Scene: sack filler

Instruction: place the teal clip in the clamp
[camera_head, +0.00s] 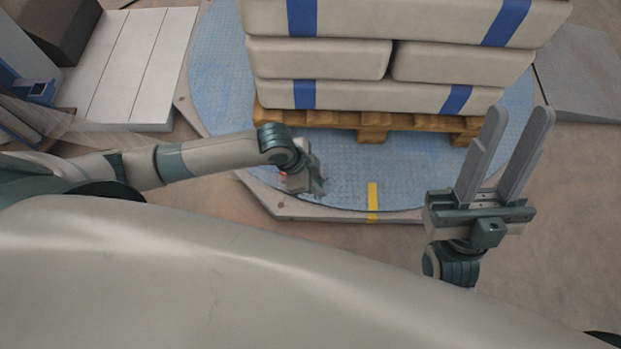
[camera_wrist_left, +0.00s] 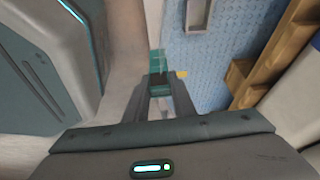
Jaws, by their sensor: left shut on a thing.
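My left gripper (camera_head: 317,188) is above the front edge of the round blue plate, fingers pointing down. In the left wrist view, my left gripper (camera_wrist_left: 158,92) is shut on the teal clip (camera_wrist_left: 157,63), a small teal block at the fingertips. The clip is too small and covered to make out clearly in the head view. My right gripper (camera_head: 519,112) is open and empty, its two long grey fingers apart at the right. I cannot pick out the clamp with certainty in either view.
A wooden pallet (camera_head: 375,133) bears stacked beige sacks (camera_head: 318,59) with blue bands on the blue plate (camera_head: 222,75). A yellow mark (camera_head: 373,196) lies at the plate's front. A shallow grey bracket (camera_wrist_left: 198,16) shows in the left wrist view. White panels (camera_head: 130,65) lie at the left.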

